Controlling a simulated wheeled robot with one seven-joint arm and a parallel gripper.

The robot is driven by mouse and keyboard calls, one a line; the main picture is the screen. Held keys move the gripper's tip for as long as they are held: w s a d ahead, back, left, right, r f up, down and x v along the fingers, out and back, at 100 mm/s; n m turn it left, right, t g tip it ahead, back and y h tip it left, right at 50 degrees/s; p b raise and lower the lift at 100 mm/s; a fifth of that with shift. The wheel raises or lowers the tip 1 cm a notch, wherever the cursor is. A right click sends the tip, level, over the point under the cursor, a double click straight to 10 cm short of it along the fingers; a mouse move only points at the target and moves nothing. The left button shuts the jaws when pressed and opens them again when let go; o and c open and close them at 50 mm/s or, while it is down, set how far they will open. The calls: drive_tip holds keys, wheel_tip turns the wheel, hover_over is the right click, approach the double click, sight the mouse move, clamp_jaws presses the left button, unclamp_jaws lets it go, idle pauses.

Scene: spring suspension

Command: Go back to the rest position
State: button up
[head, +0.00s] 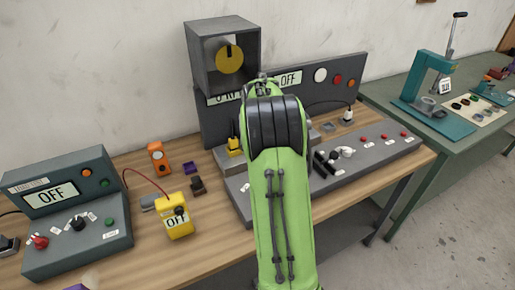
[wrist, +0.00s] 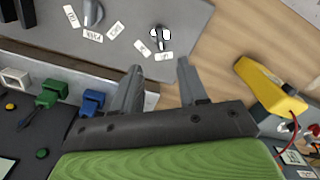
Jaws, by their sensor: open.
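My green arm (head: 281,190) reaches over the middle of the bench in the head view and hides my gripper there. In the wrist view my gripper (wrist: 160,68) is open, its two grey fingers apart with nothing between them. Past the fingertips lies a grey panel (wrist: 118,22) with white labels and a small black and white knob (wrist: 160,38). Whether the fingers touch the panel is hard to tell, but I see no contact. The task names no other object.
The wooden bench (head: 150,225) carries a yellow meter (head: 175,219), an orange device (head: 158,158), a control box reading OFF (head: 75,225) and a large dark machine with a yellow dial (head: 230,60). A green table (head: 455,140) with a teal press stands at right. Blue connector (wrist: 91,101) sits near my gripper.

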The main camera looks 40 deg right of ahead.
wheel_tip(320, 180, up, 4)
drive_tip(key=shift+f, duration=0.2)
idle(0.3)
drive_tip(key=s+a+r+t, duration=0.1)
drive_tip(key=s+a+r, duration=0.15)
drive_tip(key=a, duration=0.35)
drive_tip(key=s+a+r+m+t, duration=0.1)
drive_tip(key=s+a+r, duration=0.1)
drive_tip(key=a+r, duration=0.25)
drive_tip(key=s+a+r+t, duration=0.1)
drive_tip(key=s+a+r, duration=0.15)
drive_tip(key=a, duration=0.35)
drive_tip(key=s+a+f+m+t, duration=0.2)
drive_tip(key=s+a, duration=0.7)
drive_tip(key=s, duration=0.4)
drive_tip(key=shift+a+t, duration=0.3)
drive_tip(key=shift+a, duration=0.1)
